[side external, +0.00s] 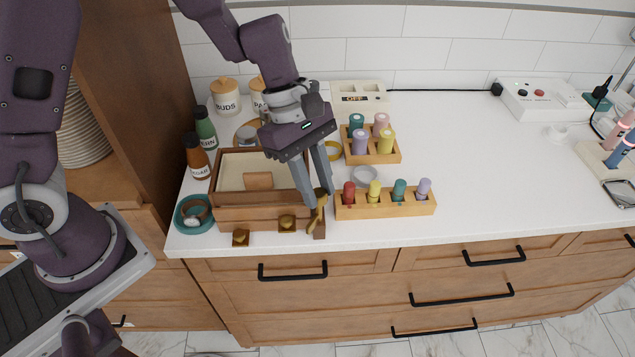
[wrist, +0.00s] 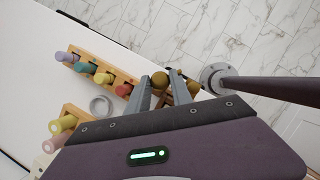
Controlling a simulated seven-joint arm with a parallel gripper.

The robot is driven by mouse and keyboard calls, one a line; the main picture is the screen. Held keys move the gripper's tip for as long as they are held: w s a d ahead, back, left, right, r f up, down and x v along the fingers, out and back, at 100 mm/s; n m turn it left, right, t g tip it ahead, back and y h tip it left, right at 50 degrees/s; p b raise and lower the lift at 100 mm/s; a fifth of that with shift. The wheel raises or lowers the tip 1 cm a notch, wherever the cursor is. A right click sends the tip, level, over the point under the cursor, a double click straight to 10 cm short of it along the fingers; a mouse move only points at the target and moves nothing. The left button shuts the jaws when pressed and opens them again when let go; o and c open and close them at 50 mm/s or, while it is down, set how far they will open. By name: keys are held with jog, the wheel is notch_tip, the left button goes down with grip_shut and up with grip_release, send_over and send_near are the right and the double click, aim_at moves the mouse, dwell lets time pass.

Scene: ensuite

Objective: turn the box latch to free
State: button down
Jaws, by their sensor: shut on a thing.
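The wooden box (side external: 240,212) with a pale panel in its top sits near the counter's front left. A brass latch (side external: 316,222) is at its front right corner, on a small wooden block. My gripper (side external: 318,203) reaches down from above and is shut on the latch, its fingers covering part of it. In the wrist view, a brass knob (wrist: 160,79) shows between the fingertips of my gripper (wrist: 163,88). The latch's exact angle is hard to tell, as the fingers hide part of it.
A wooden rack of coloured pegs (side external: 385,207) stands close to the right of the box, with another rack (side external: 372,157) behind. A teal dish with a watch (side external: 193,215) is at the left. Two brass-knobbed blocks (side external: 241,238) (side external: 287,223) are at the front.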

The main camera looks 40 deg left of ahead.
jog(key=n+t, duration=0.1)
jog(key=n, duration=0.2)
jog(key=n+t, duration=0.1)
jog(key=n, duration=0.3)
jog(key=shift+s+t+y, duration=0.15)
jog(key=shift+t+y, duration=0.15)
jog(key=shift+y, duration=0.1)
dwell(0.3)
jog(key=c, duration=1.4)
grip_release()
jog(key=shift+c, duration=0.2)
jog(key=shift+r, duration=0.15)
jog(key=shift+a+r, duration=0.15)
jog(key=shift+r, duration=0.35)
jog(key=v, duration=0.5)
jog(key=shift+s+a+r, duration=0.2)
jog(key=shift+s+r, duration=0.05)
jog(key=shift+r, duration=0.1)
